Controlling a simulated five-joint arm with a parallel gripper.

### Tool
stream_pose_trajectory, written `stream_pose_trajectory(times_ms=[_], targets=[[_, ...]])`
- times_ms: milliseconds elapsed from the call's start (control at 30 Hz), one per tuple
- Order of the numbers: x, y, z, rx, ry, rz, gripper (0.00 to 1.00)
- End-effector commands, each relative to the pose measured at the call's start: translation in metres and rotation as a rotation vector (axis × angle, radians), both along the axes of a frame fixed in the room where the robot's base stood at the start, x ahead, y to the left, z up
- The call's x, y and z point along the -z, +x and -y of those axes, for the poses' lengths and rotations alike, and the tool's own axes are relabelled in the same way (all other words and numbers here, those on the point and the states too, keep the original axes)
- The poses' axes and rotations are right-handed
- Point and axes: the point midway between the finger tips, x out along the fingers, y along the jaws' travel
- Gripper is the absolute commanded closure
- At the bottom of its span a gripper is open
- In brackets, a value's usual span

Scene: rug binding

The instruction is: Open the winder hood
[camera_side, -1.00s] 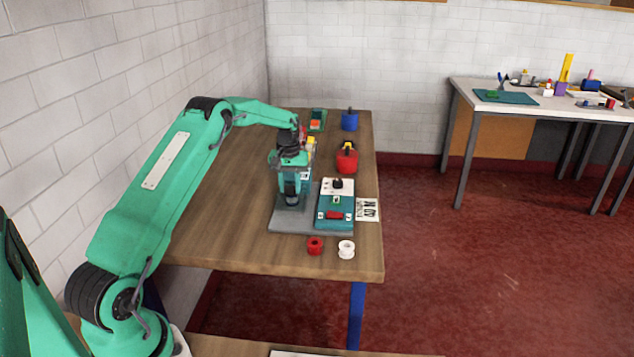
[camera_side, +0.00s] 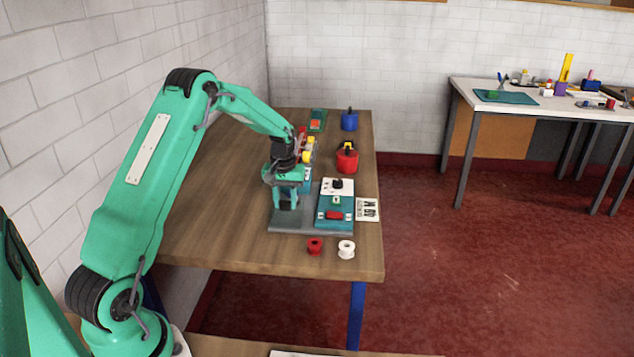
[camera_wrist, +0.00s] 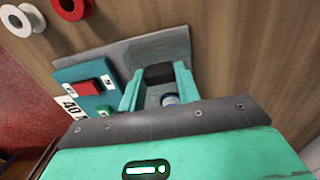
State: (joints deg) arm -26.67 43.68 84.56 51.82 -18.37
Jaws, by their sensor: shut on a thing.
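The winder stands on a grey base plate (camera_side: 300,230) on the wooden table; the plate also shows in the wrist view (camera_wrist: 120,52). My gripper (camera_side: 287,203) points down at the left part of the plate and hides most of the winder's upright part. In the wrist view my gripper (camera_wrist: 158,88) has its two green fingers on either side of a dark block, the winder hood (camera_wrist: 158,74), and is shut on it. The hood looks down, but its hinge and what lies under it are hidden.
A teal control box (camera_side: 334,203) with a red button sits on the plate's right half, a label card (camera_side: 367,209) beside it. A red spool (camera_side: 315,246) and a white spool (camera_side: 346,249) stand in front. A red pot (camera_side: 347,161) and blue pot (camera_side: 349,121) stand behind.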

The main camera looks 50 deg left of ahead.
Motion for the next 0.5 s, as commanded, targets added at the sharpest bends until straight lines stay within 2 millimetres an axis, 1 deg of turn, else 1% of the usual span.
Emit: stream_pose_trajectory(times_ms=[300, 333, 433, 500], targets=[[-0.0017, 0.0002, 0.0013, 0.002, 0.002, 0.004, 1.00], [-0.0017, 0.0003, 0.0013, 0.002, 0.002, 0.004, 0.66], [-0.0015, 0.0001, 0.0011, 0.002, 0.001, 0.003, 0.46], [-0.0012, -0.0001, 0.0011, 0.002, 0.001, 0.003, 0.45]])
